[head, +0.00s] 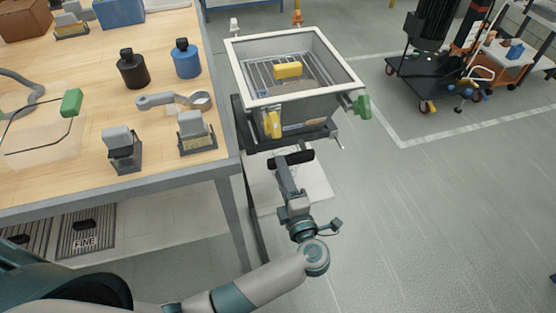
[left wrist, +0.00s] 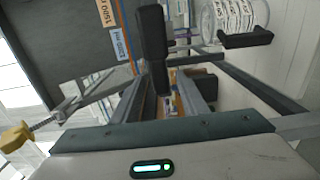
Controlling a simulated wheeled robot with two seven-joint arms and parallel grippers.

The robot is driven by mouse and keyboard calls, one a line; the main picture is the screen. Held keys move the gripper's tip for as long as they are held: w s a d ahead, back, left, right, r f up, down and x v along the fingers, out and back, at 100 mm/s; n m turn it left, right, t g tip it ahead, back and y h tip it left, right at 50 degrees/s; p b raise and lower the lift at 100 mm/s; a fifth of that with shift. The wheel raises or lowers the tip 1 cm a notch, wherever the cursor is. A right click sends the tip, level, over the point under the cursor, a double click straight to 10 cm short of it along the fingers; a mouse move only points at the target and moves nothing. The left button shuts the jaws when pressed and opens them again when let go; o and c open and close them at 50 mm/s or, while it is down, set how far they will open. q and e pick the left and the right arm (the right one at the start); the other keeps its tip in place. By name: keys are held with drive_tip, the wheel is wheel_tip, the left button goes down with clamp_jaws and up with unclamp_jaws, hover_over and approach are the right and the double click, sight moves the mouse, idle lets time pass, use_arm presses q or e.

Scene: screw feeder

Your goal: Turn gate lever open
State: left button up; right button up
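The screw feeder, a grey hopper with a pale rim (head: 348,72), stands right of the workbench. A yellow handle (head: 273,123) is on its front and a green handle (head: 362,105) is at its right side. I cannot tell for sure which is the gate lever. My left gripper (head: 291,158) is just below the feeder's front edge, apart from both handles. Its two black fingers are spread and empty; in the left wrist view (left wrist: 198,38) they also stand apart. That view shows a yellow knob (left wrist: 15,137) on a sprung rod at the left. My right gripper is out of view.
The wooden workbench (head: 60,178) on the left holds a black bottle (head: 132,70), a blue bottle (head: 186,60) and several small devices. A yellow block (head: 288,70) is inside the hopper. A loaded trolley (head: 425,75) stands at the back right. The floor on the right is clear.

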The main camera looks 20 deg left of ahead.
use_arm(q)
drive_tip(key=shift+x, duration=1.95)
clamp_jaws()
